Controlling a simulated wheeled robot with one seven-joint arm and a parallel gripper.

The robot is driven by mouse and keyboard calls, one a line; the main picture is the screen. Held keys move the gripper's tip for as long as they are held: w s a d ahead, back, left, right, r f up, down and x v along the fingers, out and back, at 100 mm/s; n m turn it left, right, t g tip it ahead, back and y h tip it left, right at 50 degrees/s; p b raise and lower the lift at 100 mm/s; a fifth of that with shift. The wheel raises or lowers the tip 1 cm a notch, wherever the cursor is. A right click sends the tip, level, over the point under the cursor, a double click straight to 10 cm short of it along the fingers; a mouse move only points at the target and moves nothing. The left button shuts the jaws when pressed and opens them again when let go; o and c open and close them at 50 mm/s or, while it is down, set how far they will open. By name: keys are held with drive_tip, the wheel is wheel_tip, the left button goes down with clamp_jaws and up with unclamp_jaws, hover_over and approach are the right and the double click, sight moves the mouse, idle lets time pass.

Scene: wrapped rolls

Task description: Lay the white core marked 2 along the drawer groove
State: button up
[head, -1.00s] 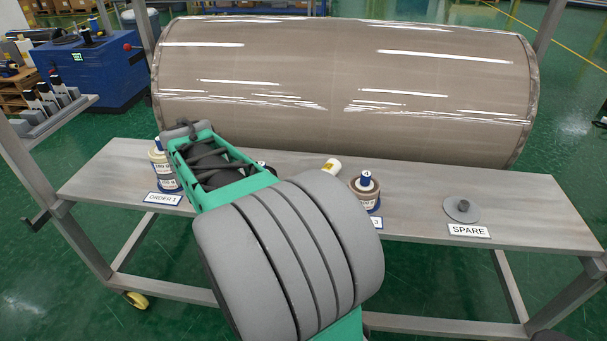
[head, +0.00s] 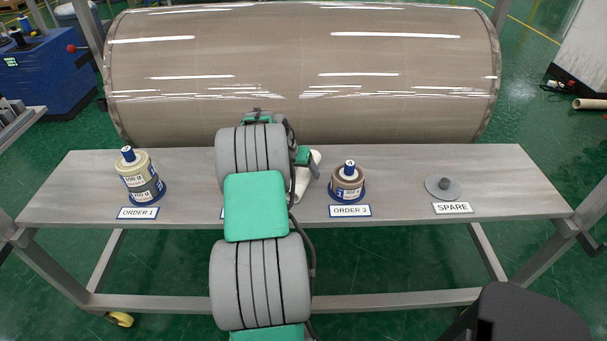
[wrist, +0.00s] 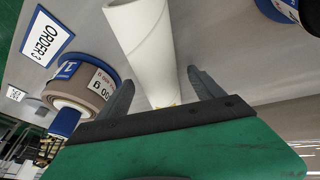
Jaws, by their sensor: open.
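A white core (wrist: 145,45) lies on the grey bench, and in the wrist view it runs between the two fingers of my gripper (wrist: 160,84). The fingers are apart, one on each side of it, with gaps showing. In the head view part of a white core (head: 302,184) shows beside my arm, left of the ORDER 3 stack. My fingertips are hidden there behind the arm. I see no number on the core's visible side. I cannot make out a drawer groove in either view.
The ORDER 3 stack (head: 348,182) stands close to the right, also showing in the wrist view (wrist: 82,88). The ORDER 1 stack (head: 139,178) is at the left. A large wrapped roll (head: 300,75) lies behind the bench (head: 520,200).

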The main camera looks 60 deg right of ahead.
drive_tip(key=shift+c, duration=0.5)
drive_tip(key=shift+r, duration=0.1)
clamp_jaws()
